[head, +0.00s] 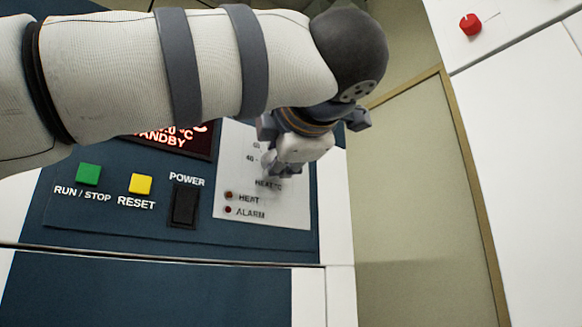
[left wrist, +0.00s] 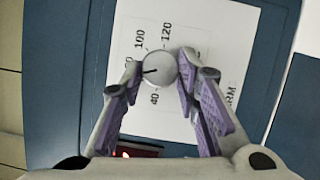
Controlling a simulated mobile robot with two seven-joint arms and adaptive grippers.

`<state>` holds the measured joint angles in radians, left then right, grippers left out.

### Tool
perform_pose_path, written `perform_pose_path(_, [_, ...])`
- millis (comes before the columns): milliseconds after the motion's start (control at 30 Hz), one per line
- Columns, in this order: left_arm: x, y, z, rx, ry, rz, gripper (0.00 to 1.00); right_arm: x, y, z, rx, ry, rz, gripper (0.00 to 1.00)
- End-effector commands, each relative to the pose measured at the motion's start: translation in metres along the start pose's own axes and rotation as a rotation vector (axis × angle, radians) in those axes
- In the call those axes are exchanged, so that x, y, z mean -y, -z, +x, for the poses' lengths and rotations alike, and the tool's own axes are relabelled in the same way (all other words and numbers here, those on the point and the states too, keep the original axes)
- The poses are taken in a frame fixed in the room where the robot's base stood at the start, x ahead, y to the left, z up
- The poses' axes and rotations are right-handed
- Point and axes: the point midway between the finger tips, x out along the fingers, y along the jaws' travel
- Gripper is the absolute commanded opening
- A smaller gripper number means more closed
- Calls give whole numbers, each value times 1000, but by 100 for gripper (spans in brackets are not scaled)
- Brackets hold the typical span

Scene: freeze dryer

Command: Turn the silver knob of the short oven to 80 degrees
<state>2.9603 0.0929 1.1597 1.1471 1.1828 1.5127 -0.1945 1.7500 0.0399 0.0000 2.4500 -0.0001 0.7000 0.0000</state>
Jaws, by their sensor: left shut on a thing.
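The silver knob (left wrist: 160,68) sits on a white dial panel (left wrist: 212,38) of the short oven. My left gripper (left wrist: 159,72) has one finger on each side of the knob and is shut on it. The knob's dark pointer line points left in the left wrist view, between the printed 40 and 100; the marks there are hidden behind a finger. In the head view my left gripper (head: 282,168) is at the dial panel (head: 232,190), and it hides the knob and part of the scale. My right gripper is not in view.
Left of the dial panel are a green RUN/STOP button (head: 88,174), a yellow RESET button (head: 140,183) and a black POWER switch (head: 184,205). A red display (head: 170,138) is partly behind my arm. A red knob (head: 470,24) is on a white unit at upper right.

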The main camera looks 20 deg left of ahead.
Motion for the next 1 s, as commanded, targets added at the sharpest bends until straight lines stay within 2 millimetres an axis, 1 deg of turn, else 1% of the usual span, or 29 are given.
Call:
perform_pose_path(300, [-4, 1, 1, -4, 85, 206, 1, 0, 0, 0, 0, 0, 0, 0])
perform_pose_path(500, [-4, 0, 1, -4, 119, 289, 1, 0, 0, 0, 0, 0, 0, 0])
perform_pose_path(733, [-5, 0, 1, -4, 137, 337, 1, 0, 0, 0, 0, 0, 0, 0])
perform_pose_path(1000, [-6, 1, 1, -5, 140, 345, 1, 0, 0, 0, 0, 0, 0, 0])
